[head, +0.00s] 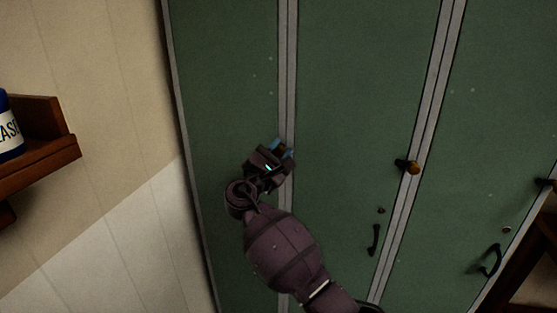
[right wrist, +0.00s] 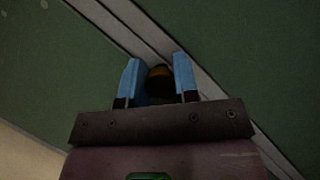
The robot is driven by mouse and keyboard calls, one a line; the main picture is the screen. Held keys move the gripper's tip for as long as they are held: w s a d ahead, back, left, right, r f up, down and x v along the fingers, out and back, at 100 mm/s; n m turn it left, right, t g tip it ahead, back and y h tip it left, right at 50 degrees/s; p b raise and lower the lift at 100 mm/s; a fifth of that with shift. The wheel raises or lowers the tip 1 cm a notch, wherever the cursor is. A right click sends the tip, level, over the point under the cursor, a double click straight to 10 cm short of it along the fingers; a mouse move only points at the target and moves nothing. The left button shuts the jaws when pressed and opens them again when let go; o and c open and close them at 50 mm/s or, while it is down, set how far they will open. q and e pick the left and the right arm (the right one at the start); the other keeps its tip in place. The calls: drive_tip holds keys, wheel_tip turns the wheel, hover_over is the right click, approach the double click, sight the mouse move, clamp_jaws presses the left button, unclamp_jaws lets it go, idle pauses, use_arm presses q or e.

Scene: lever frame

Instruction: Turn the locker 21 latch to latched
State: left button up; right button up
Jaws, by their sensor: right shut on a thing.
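My right gripper (head: 282,151) is at the seam between the left and middle green locker doors. In the right wrist view its two blue fingers (right wrist: 157,76) stand on either side of a dark, brownish latch knob (right wrist: 159,82), shut on it. The knob's pointing direction is mostly hidden by the fingers and the dark. No locker number is readable, so I cannot tell from the pictures which door is 21. My left gripper is not in view.
The middle door (head: 350,110) has another latch with an orange-brown knob (head: 413,168) at its right edge, and a dark handle (head: 374,240). The right door has a handle (head: 491,261). A wooden shelf (head: 50,150) with a blue labelled container (head: 9,135) juts from the left wall.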

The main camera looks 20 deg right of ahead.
drive_tip(key=m, duration=0.2)
drive_tip(key=m+g+b, duration=0.1)
drive_tip(key=shift+f+m, duration=0.2)
drive_tip(key=shift+m, duration=0.2)
drive_tip(key=m+g+b, duration=0.1)
drive_tip(key=m, duration=0.2)
drive_tip(key=shift+g, duration=0.4)
drive_tip(key=m, duration=0.3)
drive_tip(key=shift+g+y, duration=0.4)
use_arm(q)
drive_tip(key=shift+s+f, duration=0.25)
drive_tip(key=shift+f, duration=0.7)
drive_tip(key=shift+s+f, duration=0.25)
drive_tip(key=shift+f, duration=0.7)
use_arm(e)
drive_tip(key=shift+m+g, duration=0.3)
drive_tip(key=shift+m, duration=0.5)
drive_tip(key=o, duration=0.7)
drive_tip(key=shift+o, duration=0.9)
drive_tip(key=shift+s, duration=0.1)
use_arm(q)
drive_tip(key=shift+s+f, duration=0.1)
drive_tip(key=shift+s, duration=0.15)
